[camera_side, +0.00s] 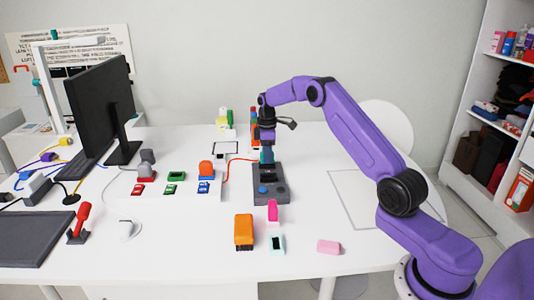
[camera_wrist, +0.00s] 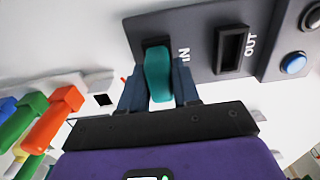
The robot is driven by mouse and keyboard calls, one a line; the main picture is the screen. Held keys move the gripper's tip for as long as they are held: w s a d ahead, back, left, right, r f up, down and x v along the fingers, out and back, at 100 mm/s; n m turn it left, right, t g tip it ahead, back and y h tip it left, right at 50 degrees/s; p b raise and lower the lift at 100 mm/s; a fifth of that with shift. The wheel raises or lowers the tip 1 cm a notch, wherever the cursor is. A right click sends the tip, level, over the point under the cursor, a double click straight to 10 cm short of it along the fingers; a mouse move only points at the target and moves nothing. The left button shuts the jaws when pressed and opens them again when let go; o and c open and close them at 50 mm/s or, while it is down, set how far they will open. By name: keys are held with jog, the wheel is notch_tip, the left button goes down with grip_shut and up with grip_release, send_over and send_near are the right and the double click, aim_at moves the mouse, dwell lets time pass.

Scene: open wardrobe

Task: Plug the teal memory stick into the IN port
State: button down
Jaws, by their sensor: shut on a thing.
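The teal memory stick (camera_wrist: 158,72) is held between the two fingers of my gripper (camera_wrist: 160,95); it also shows in the side view (camera_side: 266,156). The dark grey port box (camera_wrist: 195,25) has the label IN beside the port at the stick's far end, and an OUT port (camera_wrist: 232,48) to the right, which looks empty. The stick's far end overlaps the dark IN opening (camera_wrist: 155,42); I cannot tell how deep it sits. In the side view my gripper (camera_side: 266,152) points down over the back part of the box (camera_side: 268,190).
The box has a blue button (camera_wrist: 292,64). Colourful blocks (camera_wrist: 52,120) stand left in the wrist view. A monitor (camera_side: 100,103) stands left.

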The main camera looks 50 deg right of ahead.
jog(key=c, duration=0.7)
grip_release()
jog(key=shift+c, duration=0.2)
notch_tip(320, 180, up, 17)
jog(key=shift+r, duration=0.15)
